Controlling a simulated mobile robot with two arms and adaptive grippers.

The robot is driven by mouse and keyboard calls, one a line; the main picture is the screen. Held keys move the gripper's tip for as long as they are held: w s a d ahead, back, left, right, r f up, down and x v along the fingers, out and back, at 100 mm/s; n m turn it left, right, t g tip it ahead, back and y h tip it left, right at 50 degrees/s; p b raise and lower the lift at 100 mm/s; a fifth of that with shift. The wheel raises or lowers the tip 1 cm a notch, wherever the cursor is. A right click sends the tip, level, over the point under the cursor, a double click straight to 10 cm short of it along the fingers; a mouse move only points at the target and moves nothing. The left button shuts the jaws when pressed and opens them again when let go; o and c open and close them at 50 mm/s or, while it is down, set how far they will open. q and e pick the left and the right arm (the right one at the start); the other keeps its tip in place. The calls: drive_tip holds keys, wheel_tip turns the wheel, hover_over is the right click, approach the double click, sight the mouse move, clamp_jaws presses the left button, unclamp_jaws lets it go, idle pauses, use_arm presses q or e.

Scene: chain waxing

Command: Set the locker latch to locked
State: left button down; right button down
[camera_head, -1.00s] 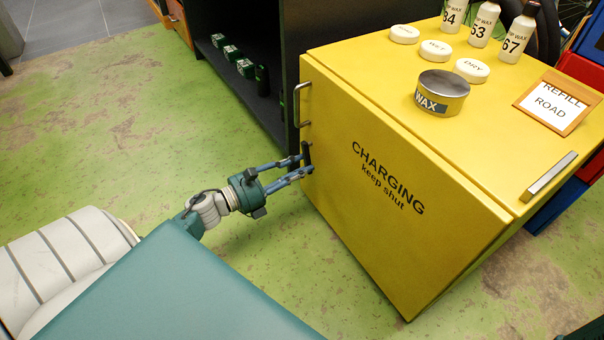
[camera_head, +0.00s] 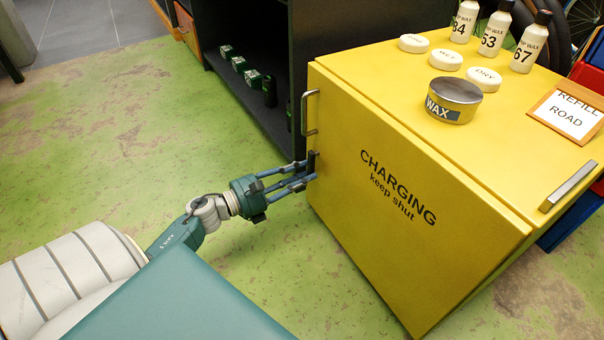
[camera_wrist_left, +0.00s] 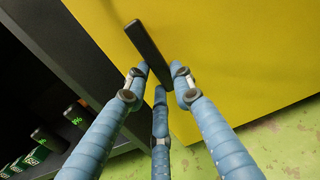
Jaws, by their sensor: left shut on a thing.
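The yellow locker (camera_head: 400,215) stands on the floor, its door marked "CHARGING keep shut" and closed. Its latch is a dark bar (camera_head: 312,163) near the door's left edge, below a metal handle (camera_head: 311,112). In the left wrist view the latch (camera_wrist_left: 147,52) is a black bar, tilted with its upper end to the left. My left gripper (camera_head: 306,172) is at the latch, its blue fingers closed around the bar's lower part. My right gripper is in neither view.
A dark shelf (camera_head: 275,60) with small green boxes stands behind the locker's left. Green floor (camera_head: 110,150) is clear at left.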

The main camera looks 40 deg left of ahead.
use_arm(q)
drive_tip(key=c, duration=1.4)
unclamp_jaws()
drive_tip(key=shift+c, duration=0.2)
drive_tip(key=shift+s+a, duration=0.1)
drive_tip(key=v, duration=1.1)
drive_tip(key=shift+s+a, duration=0.15)
drive_tip(key=shift+s, duration=0.2)
